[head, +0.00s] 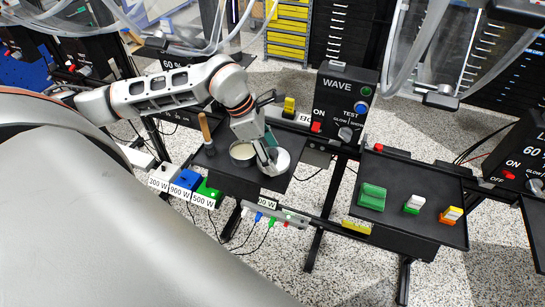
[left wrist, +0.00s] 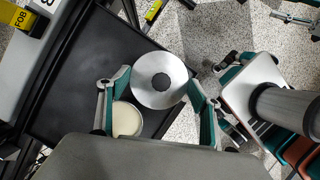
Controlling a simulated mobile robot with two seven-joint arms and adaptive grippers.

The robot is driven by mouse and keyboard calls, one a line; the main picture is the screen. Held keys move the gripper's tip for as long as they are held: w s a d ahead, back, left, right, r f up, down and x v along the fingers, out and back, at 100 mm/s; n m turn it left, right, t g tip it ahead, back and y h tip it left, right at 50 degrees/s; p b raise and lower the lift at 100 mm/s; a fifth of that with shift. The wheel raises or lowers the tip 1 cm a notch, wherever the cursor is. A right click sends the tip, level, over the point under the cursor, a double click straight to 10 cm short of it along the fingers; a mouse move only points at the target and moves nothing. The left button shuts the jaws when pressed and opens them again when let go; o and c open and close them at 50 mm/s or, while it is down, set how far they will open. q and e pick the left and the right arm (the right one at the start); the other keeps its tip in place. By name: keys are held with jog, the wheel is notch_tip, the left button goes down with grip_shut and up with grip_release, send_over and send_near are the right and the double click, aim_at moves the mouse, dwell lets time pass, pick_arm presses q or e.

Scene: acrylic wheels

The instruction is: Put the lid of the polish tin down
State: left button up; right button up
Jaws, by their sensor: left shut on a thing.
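The polish tin (head: 243,150) stands open on a black tray (head: 228,181), with cream-coloured polish showing inside. It also shows in the left wrist view (left wrist: 127,119), partly hidden by my gripper. My left gripper (head: 266,159) is shut on the lid (head: 281,163), just right of the tin. In the left wrist view the lid is a round silver disc (left wrist: 146,94) with a dark centre, between the two fingers of the gripper (left wrist: 160,86). It lies flat near the tray's edge; I cannot tell whether it touches the tray.
A wooden-handled tool (head: 206,130) stands left of the tin. The black WAVE box (head: 346,100) rises behind right. A second tray (head: 400,180) on the right carries a green block (head: 372,196) and small switches.

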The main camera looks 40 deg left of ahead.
aim_at(273, 160)
pick_arm(q)
jog(key=shift+w+a, duration=0.15)
jog(key=shift+w, duration=0.45)
jog(key=shift+f, duration=1.8)
jog(key=shift+f, duration=0.15)
jog(key=o, duration=1.2)
jog(key=shift+o, duration=0.2)
